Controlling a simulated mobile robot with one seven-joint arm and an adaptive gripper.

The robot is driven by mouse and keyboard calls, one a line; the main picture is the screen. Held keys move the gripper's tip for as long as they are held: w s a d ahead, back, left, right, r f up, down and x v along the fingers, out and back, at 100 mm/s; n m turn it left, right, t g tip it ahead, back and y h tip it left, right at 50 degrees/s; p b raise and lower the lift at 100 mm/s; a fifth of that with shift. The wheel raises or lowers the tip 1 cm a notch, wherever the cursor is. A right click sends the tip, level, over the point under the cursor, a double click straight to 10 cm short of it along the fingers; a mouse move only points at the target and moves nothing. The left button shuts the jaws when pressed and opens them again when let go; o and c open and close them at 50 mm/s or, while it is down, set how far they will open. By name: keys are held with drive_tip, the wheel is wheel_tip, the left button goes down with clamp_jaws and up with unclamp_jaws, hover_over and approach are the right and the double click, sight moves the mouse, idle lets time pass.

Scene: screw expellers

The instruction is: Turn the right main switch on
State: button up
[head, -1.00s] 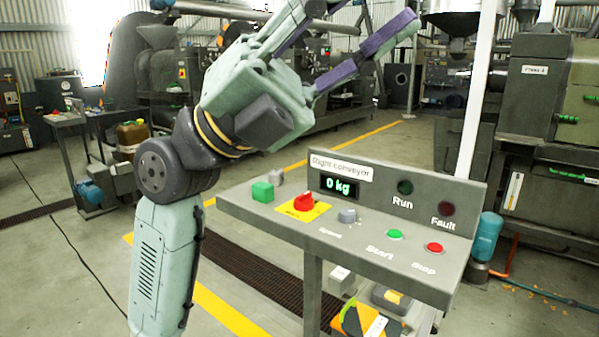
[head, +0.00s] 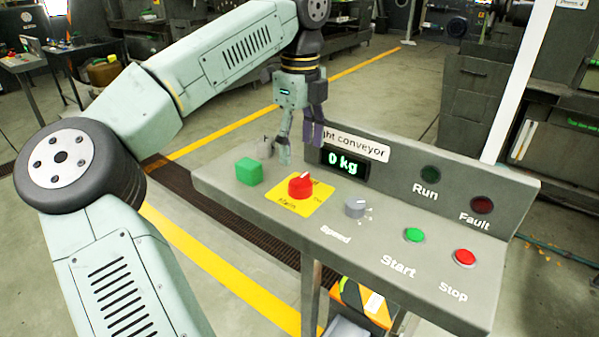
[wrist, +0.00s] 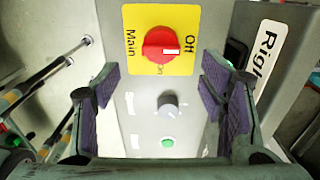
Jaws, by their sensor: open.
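The right main switch is a red rotary knob (head: 300,185) on a yellow plate (head: 318,197) on the panel marked "Right conveyor". My gripper (head: 300,150) is open and empty, pointing down above the back of the panel, behind the knob in the head view. Its purple-padded fingers (wrist: 162,100) stand wide apart and do not touch the knob.
The panel (head: 270,218) also carries a green block (head: 249,171), a grey speed knob (head: 355,207), a green Start button (head: 414,235) and a red Stop button (head: 465,258). Its upright display (head: 345,161) reads 0 kg. Run (head: 430,174) and Fault (head: 482,205) lamps look dark.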

sight(301, 178)
wheel_tip(301, 178, down, 9)
drive_tip(key=shift+d+r+p, duration=0.1)
drive_tip(key=shift+r+p, duration=0.05)
drive_tip(key=shift+p, duration=0.75)
drive_tip(key=shift+c, duration=0.4)
drive_tip(key=c, duration=1.1)
